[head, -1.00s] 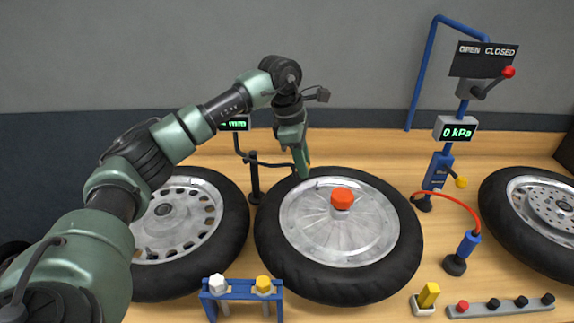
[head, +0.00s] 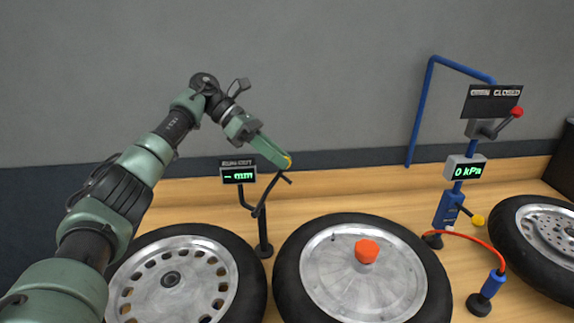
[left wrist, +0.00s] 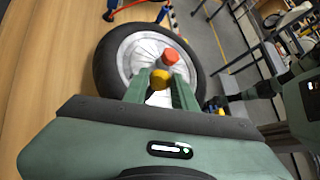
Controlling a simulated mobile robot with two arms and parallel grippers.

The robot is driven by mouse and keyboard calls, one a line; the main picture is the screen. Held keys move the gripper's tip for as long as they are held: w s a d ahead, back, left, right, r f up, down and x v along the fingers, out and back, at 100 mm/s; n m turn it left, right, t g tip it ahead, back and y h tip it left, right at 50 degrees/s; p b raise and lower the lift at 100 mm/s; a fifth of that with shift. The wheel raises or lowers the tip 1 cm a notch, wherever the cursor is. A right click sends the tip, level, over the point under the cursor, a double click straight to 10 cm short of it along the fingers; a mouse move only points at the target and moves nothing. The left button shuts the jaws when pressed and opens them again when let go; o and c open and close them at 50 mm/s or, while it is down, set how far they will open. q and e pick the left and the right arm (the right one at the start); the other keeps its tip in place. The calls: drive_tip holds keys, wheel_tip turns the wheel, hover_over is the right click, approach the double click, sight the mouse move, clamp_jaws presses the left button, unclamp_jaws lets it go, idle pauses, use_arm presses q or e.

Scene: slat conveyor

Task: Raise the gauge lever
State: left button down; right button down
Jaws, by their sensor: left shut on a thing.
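The run-out gauge stands between two wheels in the head view, with a black post (head: 264,228) and a small display (head: 238,172) reading "– mm". Its thin black lever (head: 271,192) slants up to the right from the post. My left gripper (head: 286,161) is at the upper end of the lever. The left wrist view shows a yellow knob (left wrist: 160,78) between its fingers, and the gripper is shut on it. The fingers hide part of the knob. The lever end is above and behind the middle wheel (head: 435,272).
The middle wheel has a red cap (head: 366,251). Another wheel (head: 247,277) lies left of the post. The blue inflator stand (head: 447,210), its "0 kPa" display (head: 465,168) and red hose (head: 476,240) are to the right. The wall behind the gripper is clear.

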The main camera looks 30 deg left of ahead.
use_arm(q)
drive_tip(key=shift+w+a+r+p, duration=0.15)
drive_tip(key=shift+a+p, duration=0.1)
drive_tip(key=shift+a, duration=0.6)
drive_tip(key=shift+w+a+r+p, duration=0.1)
drive_tip(key=shift+a+r+p, duration=0.1)
drive_tip(key=shift+a, duration=0.6)
drive_tip(key=shift+s+f, duration=0.1)
